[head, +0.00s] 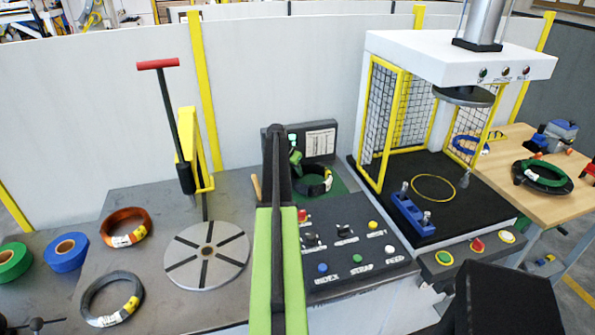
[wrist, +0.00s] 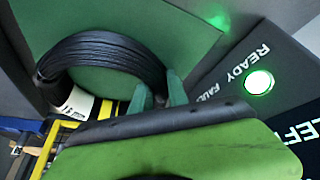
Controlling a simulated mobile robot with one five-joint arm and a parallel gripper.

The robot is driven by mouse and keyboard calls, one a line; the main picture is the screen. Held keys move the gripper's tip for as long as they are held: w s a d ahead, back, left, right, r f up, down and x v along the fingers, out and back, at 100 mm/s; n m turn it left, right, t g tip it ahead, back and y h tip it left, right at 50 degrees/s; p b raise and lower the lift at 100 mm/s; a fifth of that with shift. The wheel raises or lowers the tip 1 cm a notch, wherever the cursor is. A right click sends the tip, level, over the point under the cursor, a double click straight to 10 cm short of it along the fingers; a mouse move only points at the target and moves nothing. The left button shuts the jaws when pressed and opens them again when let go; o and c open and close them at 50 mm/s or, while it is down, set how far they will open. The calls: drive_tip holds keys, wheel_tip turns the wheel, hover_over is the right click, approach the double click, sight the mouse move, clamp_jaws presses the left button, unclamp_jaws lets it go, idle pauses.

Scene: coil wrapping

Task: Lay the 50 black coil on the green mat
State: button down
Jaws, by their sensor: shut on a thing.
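A black coil (head: 311,190) with a pale and yellow label is at the green mat (head: 342,190), in the middle of the bench behind the control panel. In the wrist view the coil (wrist: 112,46) lies over the mat (wrist: 185,22), with its label (wrist: 82,100) at the lower left; the number is too small to read surely. My arm hides part of the mat.
A second black coil (head: 112,298) and a copper coil (head: 126,228) lie at the left, by a slotted turntable (head: 207,254). The control panel (head: 350,240) stands in front of the mat. A caged press (head: 430,190) is at the right; a green-black coil (head: 542,176) lies beyond.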

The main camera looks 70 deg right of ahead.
drive_tip(key=shift+s+r, duration=0.1)
drive_tip(key=c, duration=1.3)
unclamp_jaws()
drive_tip(key=p+v, duration=1.1)
drive_tip(key=v, duration=0.1)
